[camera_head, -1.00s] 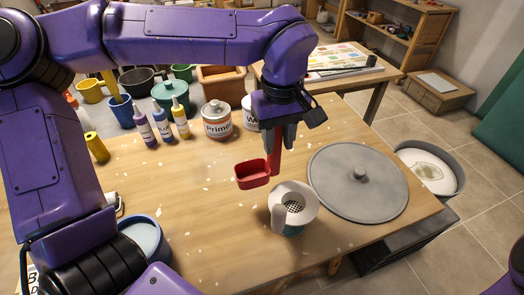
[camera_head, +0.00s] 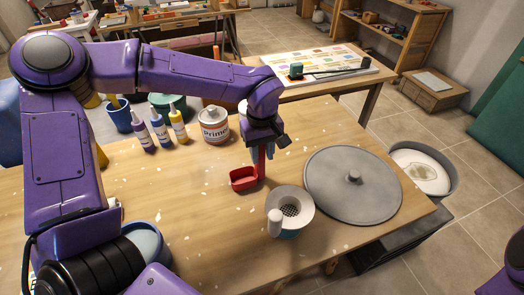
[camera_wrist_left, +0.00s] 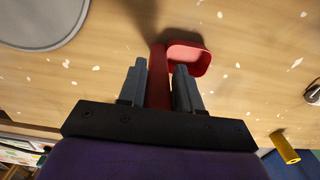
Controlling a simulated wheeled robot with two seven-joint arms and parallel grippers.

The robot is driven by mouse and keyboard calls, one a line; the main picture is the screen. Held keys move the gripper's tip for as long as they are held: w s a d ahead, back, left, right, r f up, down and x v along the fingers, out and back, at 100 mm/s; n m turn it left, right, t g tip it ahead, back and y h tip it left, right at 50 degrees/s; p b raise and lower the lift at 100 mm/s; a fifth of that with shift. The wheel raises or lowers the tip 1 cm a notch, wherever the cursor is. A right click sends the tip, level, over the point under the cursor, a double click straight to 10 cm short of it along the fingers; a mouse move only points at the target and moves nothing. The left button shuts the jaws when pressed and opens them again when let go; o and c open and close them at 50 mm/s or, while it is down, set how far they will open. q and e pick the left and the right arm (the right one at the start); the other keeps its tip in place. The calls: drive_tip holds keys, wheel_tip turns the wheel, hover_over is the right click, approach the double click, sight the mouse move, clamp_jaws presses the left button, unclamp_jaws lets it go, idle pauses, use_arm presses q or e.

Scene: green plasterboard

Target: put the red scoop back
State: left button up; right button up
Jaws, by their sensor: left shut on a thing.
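The red scoop (camera_head: 244,180) is at the middle of the wooden table, its handle upright and its bowl low, at or just above the table top; I cannot tell if it touches. My left gripper (camera_head: 262,148) is shut on the scoop's handle from above. In the left wrist view, the left gripper's fingers (camera_wrist_left: 160,88) stand on either side of the red handle, and the scoop's bowl (camera_wrist_left: 190,58) sticks out to the right. My right gripper is not in view.
A white strainer cup (camera_head: 291,209) stands in front of the scoop, with a round grey lid (camera_head: 340,197) to its right. A primer can (camera_head: 214,127) and paint bottles (camera_head: 160,131) stand behind. A blue-rimmed container (camera_head: 143,240) sits at front left.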

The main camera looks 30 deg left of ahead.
use_arm(q)
drive_tip(key=o, duration=1.1)
drive_tip(key=shift+f, duration=0.1)
drive_tip(key=shift+c, duration=0.2)
wheel_tip(320, 180, up, 12)
drive_tip(key=shift+r, duration=0.2)
